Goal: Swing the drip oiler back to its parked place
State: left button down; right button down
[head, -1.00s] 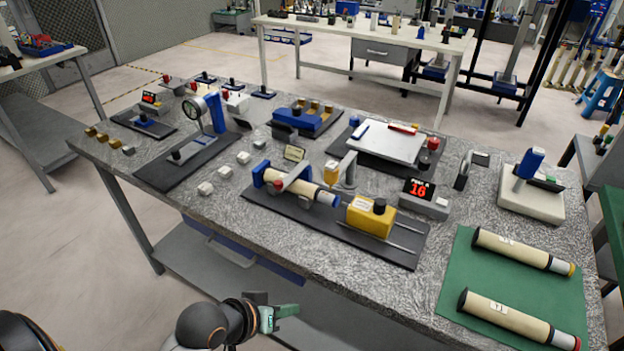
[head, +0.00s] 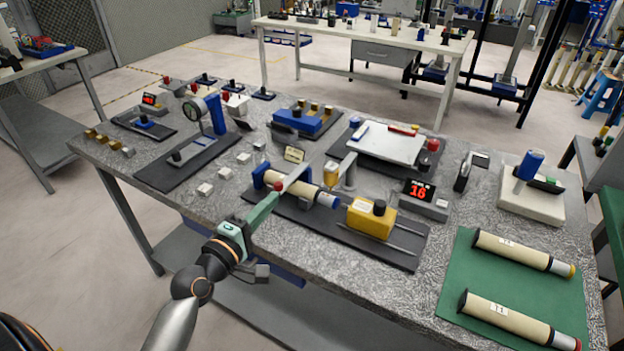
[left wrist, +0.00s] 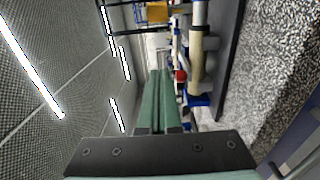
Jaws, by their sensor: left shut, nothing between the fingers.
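The drip oiler has an amber cup (head: 331,173) by a grey post. A pale grey arm (head: 296,177) reaches left from there, with a red knob (head: 278,186) at its end. The arm lies across above a beige cylinder (head: 312,189) held in blue supports. My left gripper (head: 274,198) is shut and empty, its green fingertips right beside the red knob on the near side. In the left wrist view the fingers (left wrist: 160,75) point toward the red knob (left wrist: 181,76). Whether they touch it I cannot tell. My right gripper is not in view.
A yellow block with a black knob (head: 371,218) stands on rails at the right of the dark base plate (head: 283,228). A display (head: 418,190) stands behind it. Several small white blocks sit to the left. Two cylinders lie on a green mat (head: 452,268).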

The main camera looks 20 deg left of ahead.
pick_arm(q)
jog(key=shift+w, duration=0.1)
jog(key=w+d+p, duration=0.1)
jog(key=w+d, duration=0.3)
jog(key=w, duration=0.6)
jog(key=shift+w+d+p, duration=0.25)
jog(key=shift+d+p, duration=0.05)
jog(key=shift+p, duration=0.05)
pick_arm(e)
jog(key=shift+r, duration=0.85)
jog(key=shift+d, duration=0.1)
